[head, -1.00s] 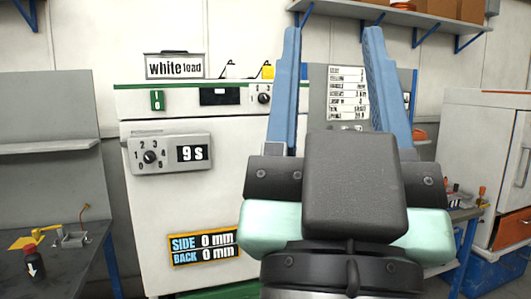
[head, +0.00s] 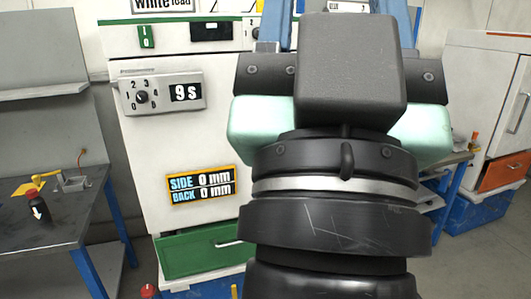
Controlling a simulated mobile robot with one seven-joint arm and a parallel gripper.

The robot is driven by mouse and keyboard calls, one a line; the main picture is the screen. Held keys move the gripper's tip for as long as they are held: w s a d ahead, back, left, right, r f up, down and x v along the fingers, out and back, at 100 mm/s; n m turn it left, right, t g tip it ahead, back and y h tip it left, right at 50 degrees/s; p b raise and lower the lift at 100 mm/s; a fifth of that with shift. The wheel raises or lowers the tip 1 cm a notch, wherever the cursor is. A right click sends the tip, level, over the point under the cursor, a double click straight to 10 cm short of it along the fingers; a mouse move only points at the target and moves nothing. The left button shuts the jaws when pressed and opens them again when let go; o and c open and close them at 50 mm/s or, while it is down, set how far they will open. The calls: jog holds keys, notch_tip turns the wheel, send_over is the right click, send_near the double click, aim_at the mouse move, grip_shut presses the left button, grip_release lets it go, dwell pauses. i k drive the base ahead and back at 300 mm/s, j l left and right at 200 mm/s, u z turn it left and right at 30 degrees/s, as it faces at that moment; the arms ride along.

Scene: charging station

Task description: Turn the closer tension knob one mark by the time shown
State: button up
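Which number the knob points at is too small to tell. Beside the knob, a black display (head: 186,93) reads "9 s". My gripper (head: 332,8) is in the upper right half of the head view, pointing up and away, to the right of the box and apart from it. Its two blue fingers are spread with nothing seen between them. Their tips are cut off by the top edge.
A left bench (head: 60,225) holds a red-topped black piece (head: 39,207) and a yellow lever (head: 47,176). A white cabinet (head: 490,95) stands right.

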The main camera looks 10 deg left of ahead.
aim_at(142, 96)
jog(key=i+j+u, duration=0.15)
jog(key=i+j, duration=0.15)
jog(key=i, duration=0.15)
jog(key=i+j+u, duration=0.2)
jog(key=i, duration=0.25)
jog(key=j, duration=0.1)
